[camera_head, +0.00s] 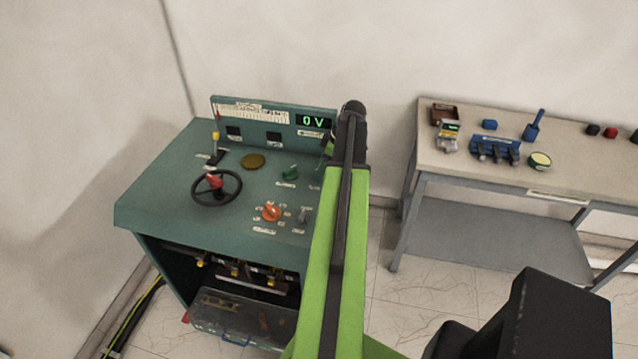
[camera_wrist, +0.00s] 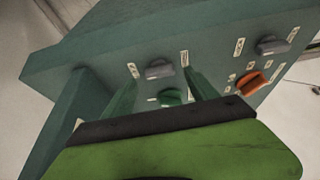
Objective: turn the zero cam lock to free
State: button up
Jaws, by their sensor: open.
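My gripper (camera_wrist: 161,76) is open. In the wrist view its two dark green fingers reach toward the teal panel, one on each side of a grey lever knob (camera_wrist: 160,69). A green knob (camera_wrist: 172,97) shows nearer, between the fingers; it also shows in the head view (camera_head: 289,172). The lettering is too small to read, so I cannot confirm which knob is the zero cam lock. The grey knob between the fingers seems hidden behind my arm in the head view. Contact with it is not visible.
The teal console (camera_head: 160,190) carries a black handwheel (camera_head: 216,188), an orange knob (camera_head: 271,211), another grey knob (camera_head: 303,214) and a display (camera_head: 313,121) reading 0 V. A workbench (camera_head: 520,178) with tools stands at right. Floor is clear between them.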

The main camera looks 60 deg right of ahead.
jog(key=b+x, duration=0.1)
jog(key=x, duration=0.1)
jog(key=shift+w+f, duration=0.1)
jog(key=shift+f, duration=0.3)
jog(key=shift+r, duration=0.1)
